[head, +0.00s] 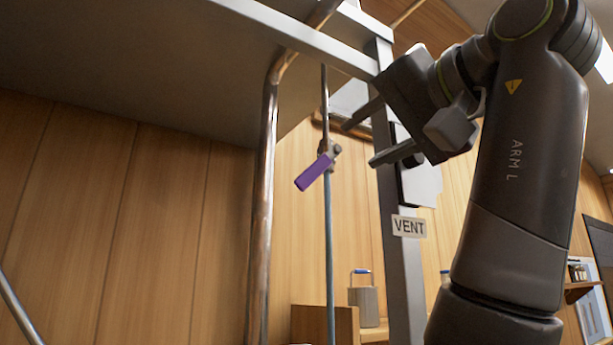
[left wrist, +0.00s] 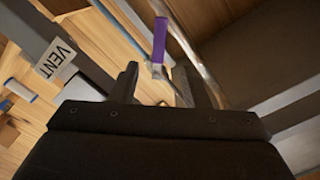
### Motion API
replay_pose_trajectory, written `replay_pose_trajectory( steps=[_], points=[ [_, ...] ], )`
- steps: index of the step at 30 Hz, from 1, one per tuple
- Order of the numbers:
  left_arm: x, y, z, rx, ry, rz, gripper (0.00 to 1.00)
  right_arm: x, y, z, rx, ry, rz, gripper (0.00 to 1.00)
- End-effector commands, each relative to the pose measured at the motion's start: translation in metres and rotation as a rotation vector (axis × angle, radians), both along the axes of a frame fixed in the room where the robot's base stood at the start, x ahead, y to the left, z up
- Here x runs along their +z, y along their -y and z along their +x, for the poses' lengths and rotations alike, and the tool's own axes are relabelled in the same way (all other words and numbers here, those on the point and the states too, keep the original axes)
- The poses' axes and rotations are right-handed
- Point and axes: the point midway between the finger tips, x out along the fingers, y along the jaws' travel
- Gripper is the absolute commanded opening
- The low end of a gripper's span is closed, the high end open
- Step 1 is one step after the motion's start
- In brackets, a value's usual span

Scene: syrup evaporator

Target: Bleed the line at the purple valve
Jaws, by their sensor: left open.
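The purple valve has a flat purple lever (head: 314,172) that slants down and left from a small metal body (head: 330,150) on a thin vertical line (head: 329,240). My left gripper (head: 358,143) is open and empty, just right of the valve in the head view, its two fingers pointing left toward it. In the left wrist view the purple lever (left wrist: 159,40) stands beyond the fingertips, roughly between the two fingers (left wrist: 157,84). I see no contact with the lever. A VENT label (head: 409,226) is on the grey post right of the line. My right gripper is out of view.
A thick shiny pipe (head: 265,200) runs down left of the valve. The grey post (head: 388,180) stands close behind and below my gripper. A large metal pan underside (head: 150,60) hangs overhead. A grey canister (head: 365,303) sits low in the background.

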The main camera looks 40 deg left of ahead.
Motion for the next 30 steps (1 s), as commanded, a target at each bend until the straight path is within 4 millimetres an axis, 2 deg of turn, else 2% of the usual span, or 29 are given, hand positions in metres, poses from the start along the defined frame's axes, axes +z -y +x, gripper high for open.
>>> replay_pose_trajectory(
  steps=[1, 8, 18, 24, 30],
  points=[
    [-0.002, -0.012, 0.005, 0.003, -0.001, -0.003, 0.42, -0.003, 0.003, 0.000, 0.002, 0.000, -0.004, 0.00],
    [-0.001, -0.060, 0.024, 0.004, -0.001, -0.003, 0.42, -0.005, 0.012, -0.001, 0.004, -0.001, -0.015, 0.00],
    [0.001, -0.119, 0.049, 0.002, -0.001, 0.000, 0.42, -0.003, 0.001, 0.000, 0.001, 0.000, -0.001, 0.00],
    [0.001, -0.134, 0.056, 0.001, 0.000, 0.001, 0.42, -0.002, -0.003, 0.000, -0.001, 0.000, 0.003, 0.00],
    [0.000, -0.137, 0.057, -0.001, 0.000, 0.001, 0.42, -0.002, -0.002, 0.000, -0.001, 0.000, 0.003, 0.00]
  ],
)
